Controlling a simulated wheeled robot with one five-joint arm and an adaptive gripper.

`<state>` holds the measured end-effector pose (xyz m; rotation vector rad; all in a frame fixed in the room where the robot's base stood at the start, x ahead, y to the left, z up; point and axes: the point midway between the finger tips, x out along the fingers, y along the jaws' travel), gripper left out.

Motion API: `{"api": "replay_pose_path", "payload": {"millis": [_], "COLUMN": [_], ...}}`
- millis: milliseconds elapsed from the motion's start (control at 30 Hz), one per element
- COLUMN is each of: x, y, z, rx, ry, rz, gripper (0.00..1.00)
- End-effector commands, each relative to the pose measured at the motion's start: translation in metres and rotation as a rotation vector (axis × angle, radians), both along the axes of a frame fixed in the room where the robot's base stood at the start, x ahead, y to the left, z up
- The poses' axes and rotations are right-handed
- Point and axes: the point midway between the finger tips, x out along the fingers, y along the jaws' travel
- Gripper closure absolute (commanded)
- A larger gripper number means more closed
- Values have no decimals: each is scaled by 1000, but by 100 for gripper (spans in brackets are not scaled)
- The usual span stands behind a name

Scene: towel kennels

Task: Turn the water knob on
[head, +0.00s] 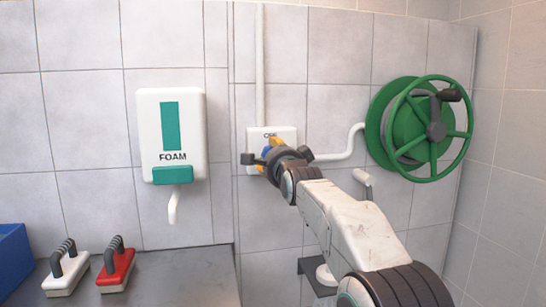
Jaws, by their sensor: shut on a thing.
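The white water plate (287,133) is on the tiled wall in the head view, with dark lettering at its top that is partly covered. My gripper (269,155) is at the front of this plate, shut on the water knob. The knob is mostly hidden behind my gripper and wrist. The knob's angle cannot be read.
A green hose reel (412,125) hangs to the right, joined to the plate by a white pipe (340,157). A foam dispenser (172,137) hangs to the left. A white brush (66,270), a red brush (117,266) and a blue bin (12,255) rest on the grey counter (185,275).

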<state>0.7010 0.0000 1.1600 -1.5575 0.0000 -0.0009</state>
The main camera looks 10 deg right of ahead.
Motion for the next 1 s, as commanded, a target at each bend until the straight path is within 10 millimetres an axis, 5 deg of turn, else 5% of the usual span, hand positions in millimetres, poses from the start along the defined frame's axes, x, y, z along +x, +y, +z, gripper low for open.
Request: {"api": "replay_pose_path", "payload": {"millis": [333, 367, 633, 1000], "x": [0, 0, 0, -3], "y": [0, 0, 0, 0], "z": [2, 2, 1, 1], "rx": [4, 4, 2, 2], "ry": [-4, -4, -2, -1], "rz": [0, 0, 0, 0], "gripper": [84, 49, 24, 23]}}
